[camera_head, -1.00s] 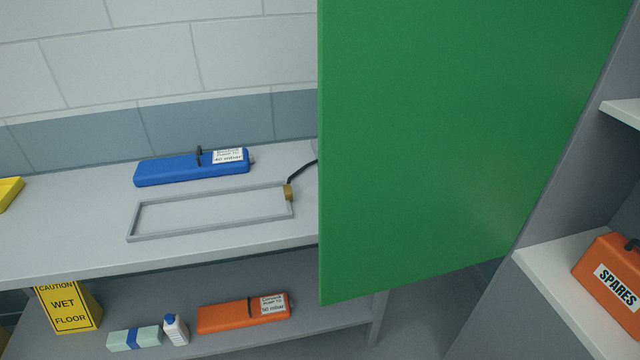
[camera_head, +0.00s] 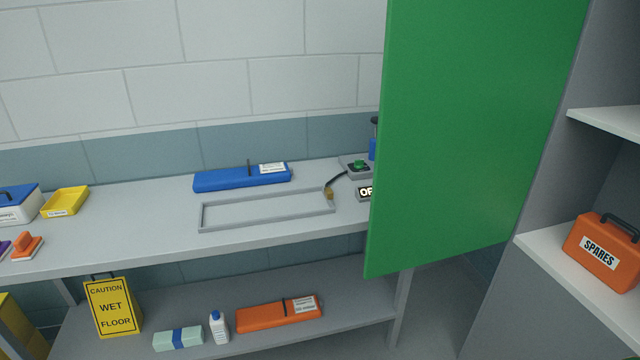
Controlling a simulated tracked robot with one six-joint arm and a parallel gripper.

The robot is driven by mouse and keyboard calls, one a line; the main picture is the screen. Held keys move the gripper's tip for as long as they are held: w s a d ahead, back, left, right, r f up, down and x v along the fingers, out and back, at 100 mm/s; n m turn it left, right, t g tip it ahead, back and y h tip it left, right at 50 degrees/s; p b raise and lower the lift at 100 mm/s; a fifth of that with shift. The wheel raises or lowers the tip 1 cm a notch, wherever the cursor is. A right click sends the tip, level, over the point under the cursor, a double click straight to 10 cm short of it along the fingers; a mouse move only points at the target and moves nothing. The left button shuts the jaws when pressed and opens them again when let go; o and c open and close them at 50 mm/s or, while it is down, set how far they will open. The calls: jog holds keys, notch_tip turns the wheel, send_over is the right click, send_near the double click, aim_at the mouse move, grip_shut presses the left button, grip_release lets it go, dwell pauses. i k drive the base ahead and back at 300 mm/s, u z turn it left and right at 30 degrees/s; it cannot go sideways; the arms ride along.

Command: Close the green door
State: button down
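The green door (camera_head: 470,140) stands open on the right of the head view, swung out from a grey cabinet (camera_head: 535,120). Its free edge is on the left and hides part of the bench behind it. The cabinet's shelves show to the right of the door. No handle shows on the visible face of the door. My gripper is not in view.
A grey bench (camera_head: 130,240) runs along the wall with a blue case (camera_head: 242,178), a grey frame (camera_head: 265,222) and a yellow tray (camera_head: 65,201). An orange case (camera_head: 270,315) and a wet floor sign (camera_head: 113,307) are below. An orange SPARES box (camera_head: 603,252) sits on a cabinet shelf.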

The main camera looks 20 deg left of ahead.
aim_at(471, 93)
jog(key=u, duration=0.2)
jog(key=k, duration=0.55)
jog(key=u, duration=0.7)
jog(key=i, duration=0.8)
jog(key=u, duration=1)
jog(key=i, duration=2)
jog(key=z, duration=0.4)
